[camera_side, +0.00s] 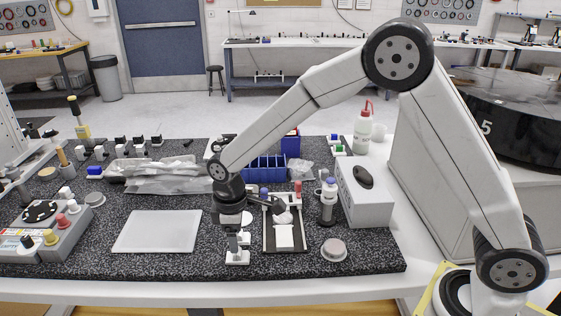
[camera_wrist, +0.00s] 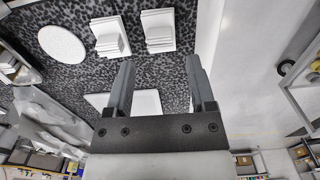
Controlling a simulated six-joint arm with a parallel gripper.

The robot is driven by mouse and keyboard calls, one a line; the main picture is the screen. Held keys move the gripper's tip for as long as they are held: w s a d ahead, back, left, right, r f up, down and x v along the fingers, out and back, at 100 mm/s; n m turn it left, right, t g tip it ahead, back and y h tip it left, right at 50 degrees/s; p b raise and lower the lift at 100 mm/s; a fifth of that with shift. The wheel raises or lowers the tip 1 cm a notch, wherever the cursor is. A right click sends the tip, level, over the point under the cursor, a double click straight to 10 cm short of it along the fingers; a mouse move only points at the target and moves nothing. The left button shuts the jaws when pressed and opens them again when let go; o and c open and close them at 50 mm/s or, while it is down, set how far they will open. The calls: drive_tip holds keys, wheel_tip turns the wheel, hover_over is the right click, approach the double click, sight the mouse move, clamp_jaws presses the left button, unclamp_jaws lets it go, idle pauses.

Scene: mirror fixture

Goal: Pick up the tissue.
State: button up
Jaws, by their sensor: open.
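A white piece (camera_side: 284,237) that looks like the tissue lies flat in a small dark-edged tray (camera_side: 266,240) in the side view. A smaller pale, crumpled-looking piece (camera_side: 284,217) lies just behind it; I cannot tell whether they are one thing. My gripper (camera_wrist: 159,75) is open in the wrist view, with nothing seen held between its fingers. In the side view it hangs by the tray's left side. White stepped mounts (camera_side: 237,257) stand left of the tray; they also show in the wrist view (camera_wrist: 110,38). The tissue is not clearly identifiable in the wrist view.
A blue rack (camera_side: 264,170) is behind. A round pale disc (camera_side: 334,248) lies front right. A flat white plate (camera_side: 158,231) lies to the left.

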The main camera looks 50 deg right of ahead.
drive_tip(key=shift+f, duration=2.65)
clamp_jaws()
